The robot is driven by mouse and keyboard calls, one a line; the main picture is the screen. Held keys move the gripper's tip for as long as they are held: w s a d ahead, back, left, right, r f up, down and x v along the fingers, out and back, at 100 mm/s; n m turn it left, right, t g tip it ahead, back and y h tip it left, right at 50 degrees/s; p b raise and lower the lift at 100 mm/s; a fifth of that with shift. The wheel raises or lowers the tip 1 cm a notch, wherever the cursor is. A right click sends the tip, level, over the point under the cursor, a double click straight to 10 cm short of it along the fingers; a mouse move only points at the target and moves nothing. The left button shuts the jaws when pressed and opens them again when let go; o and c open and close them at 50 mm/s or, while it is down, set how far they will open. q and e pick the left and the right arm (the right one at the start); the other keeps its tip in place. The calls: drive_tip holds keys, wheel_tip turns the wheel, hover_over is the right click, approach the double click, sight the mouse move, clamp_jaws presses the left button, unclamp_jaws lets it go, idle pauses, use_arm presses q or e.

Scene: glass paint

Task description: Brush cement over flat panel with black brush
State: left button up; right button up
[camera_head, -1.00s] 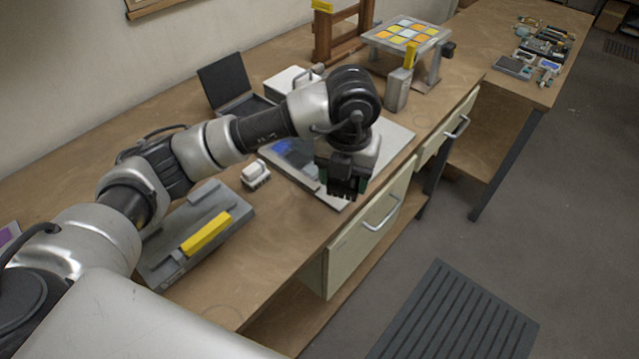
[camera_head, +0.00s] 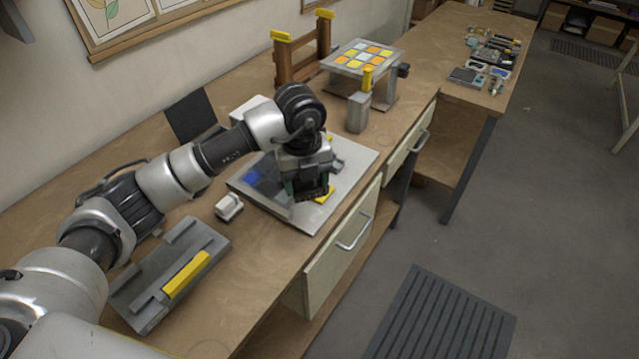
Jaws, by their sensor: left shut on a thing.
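The flat panel (camera_head: 297,219) lies on the workbench as a pale board with blue (camera_head: 264,176) and yellow (camera_head: 326,194) pieces on it. My left gripper (camera_head: 311,193) points down over the panel near its front part. It is shut on a dark thing that looks like the black brush, but the fingers and arm hide most of it. I cannot tell whether it touches the panel. Cement is not clear to see. My right gripper is out of view.
A grey tool with a yellow bar (camera_head: 187,275) lies at the front left, with a small white block (camera_head: 229,207) beside it. Behind stand a raised stand of coloured tiles (camera_head: 363,58), a grey container (camera_head: 357,113) and a wooden rack (camera_head: 302,58). Small tools lie at the far end.

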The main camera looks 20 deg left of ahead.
use_arm(q)
drive_tip(key=shift+w+a+f+n+p, duration=0.4)
drive_tip(key=shift+w+a+f+n, duration=0.3)
drive_tip(key=shift+a+n, duration=0.75)
drive_tip(key=shift+w+a+f+n+p, duration=0.55)
drive_tip(key=shift+a+n, duration=0.6)
drive_tip(key=shift+a, duration=0.55)
drive_tip(key=shift+w+a+f+n+p, duration=0.3)
drive_tip(key=shift+w+a+f+n, duration=0.5)
drive_tip(key=shift+a+n, duration=0.65)
drive_tip(key=shift+a, duration=0.2)
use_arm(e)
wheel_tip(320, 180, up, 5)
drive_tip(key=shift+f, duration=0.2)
